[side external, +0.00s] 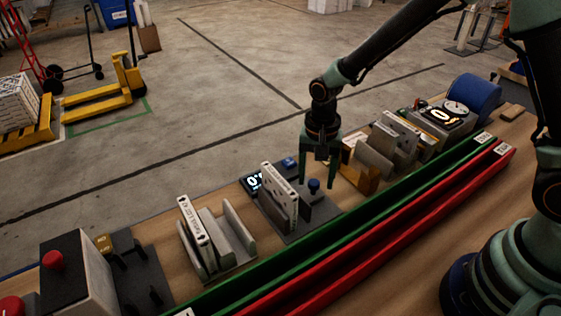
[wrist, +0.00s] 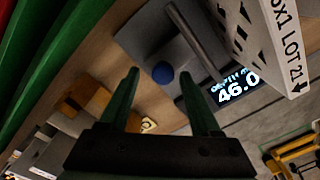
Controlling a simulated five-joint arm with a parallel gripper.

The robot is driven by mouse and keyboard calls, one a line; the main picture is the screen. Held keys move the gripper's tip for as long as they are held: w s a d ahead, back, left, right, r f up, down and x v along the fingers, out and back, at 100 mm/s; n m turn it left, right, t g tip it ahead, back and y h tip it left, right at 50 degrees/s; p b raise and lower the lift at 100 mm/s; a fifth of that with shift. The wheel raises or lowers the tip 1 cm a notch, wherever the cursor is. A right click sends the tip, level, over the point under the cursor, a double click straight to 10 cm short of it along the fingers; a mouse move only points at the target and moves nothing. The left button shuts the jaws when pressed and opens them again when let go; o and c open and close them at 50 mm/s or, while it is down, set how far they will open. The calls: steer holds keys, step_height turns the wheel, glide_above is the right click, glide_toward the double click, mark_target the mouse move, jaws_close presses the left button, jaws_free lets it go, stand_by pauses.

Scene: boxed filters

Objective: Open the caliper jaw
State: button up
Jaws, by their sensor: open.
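The caliper (side external: 300,218) is a dark grey plate on the bench with a blue knob (side external: 314,186) on its jaw part. The knob also shows in the wrist view (wrist: 162,73). A pale filter box (side external: 280,187) stands upright on the caliper; its printed edge (wrist: 285,45) reads "LOT 21". The lit display (wrist: 234,88) reads 46.0. My gripper (side external: 318,181) is open and points down over the caliper. The knob appears between its two green fingertips (wrist: 161,75); whether they touch it I cannot tell.
Green (side external: 400,188) and red (side external: 420,205) rails run along the near side. A red-buttoned box (side external: 78,280) stands at the left.

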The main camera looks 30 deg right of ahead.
mark_target(316, 181)
step_height(316, 181, up, 12)
stand_by(0.5)
steer(key=s+d+r+n+t, duration=0.5)
steer(key=s+d+r+n, duration=0.4)
steer(key=s+d, duration=0.1)
steer(key=shift+s+d+t, duration=0.15)
steer(key=shift+s+t, duration=0.05)
steer(key=shift+t, duration=0.1)
